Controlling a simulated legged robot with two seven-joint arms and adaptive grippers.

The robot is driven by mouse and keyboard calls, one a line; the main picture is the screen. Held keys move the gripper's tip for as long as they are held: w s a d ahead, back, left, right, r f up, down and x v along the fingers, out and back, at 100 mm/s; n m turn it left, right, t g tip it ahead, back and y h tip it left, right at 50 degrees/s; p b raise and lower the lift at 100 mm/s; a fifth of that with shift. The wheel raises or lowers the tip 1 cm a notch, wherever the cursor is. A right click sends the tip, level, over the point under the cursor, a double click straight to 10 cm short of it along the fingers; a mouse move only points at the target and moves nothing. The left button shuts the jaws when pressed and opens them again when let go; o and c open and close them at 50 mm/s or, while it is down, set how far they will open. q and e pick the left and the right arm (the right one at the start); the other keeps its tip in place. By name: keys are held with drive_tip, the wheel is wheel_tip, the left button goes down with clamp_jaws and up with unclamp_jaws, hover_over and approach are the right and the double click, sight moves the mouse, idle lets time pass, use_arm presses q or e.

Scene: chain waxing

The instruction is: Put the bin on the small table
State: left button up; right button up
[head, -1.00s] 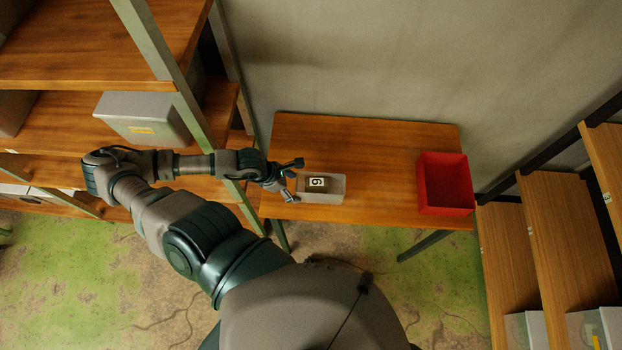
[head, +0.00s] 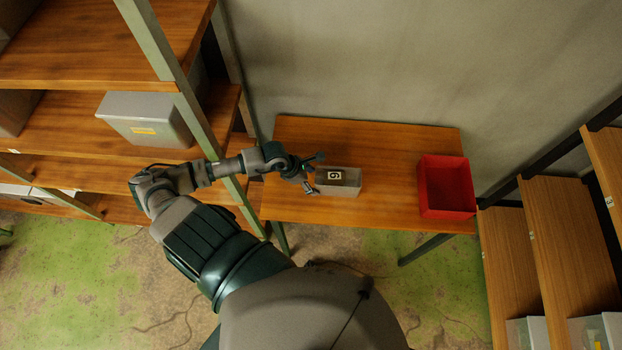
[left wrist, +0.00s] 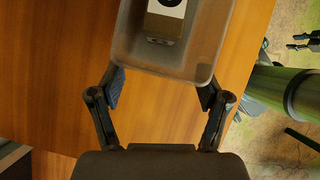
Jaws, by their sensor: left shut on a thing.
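A small translucent grey bin (head: 344,188) is over the middle of the small wooden table (head: 400,140). I cannot tell whether it rests on the top or hangs just above it. A box with a white number label (head: 334,175) is inside it. My left gripper (head: 315,174) is at the bin's left end, shut on it. In the left wrist view its fingers (left wrist: 160,90) flank the near end of the bin (left wrist: 205,50). A dark pronged shape at that view's right edge may be my right gripper (left wrist: 305,41); its state is unclear.
A red open bin (head: 445,190) stands at the table's right end. A shelf rack with a grey lidded box (head: 145,118) is on the left, its green post close to my left arm. Wooden shelves (head: 560,230) are on the right. The table's back is clear.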

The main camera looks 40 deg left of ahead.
use_arm(q)
drive_tip(key=o, duration=1.2)
drive_tip(key=shift+c, duration=0.2)
drive_tip(key=shift+a+f, duration=0.15)
drive_tip(key=shift+a, duration=0.4)
drive_tip(key=shift+r, duration=0.2)
drive_tip(key=p+v, duration=1.1)
drive_tip(key=shift+s+r, duration=0.2)
drive_tip(key=shift+r, duration=0.1)
use_arm(e)
wheel_tip(320, 180, up, 12)
drive_tip(key=shift+w+f, duration=0.25)
drive_tip(key=shift+w, duration=0.15)
drive_tip(key=shift+a, duration=0.3)
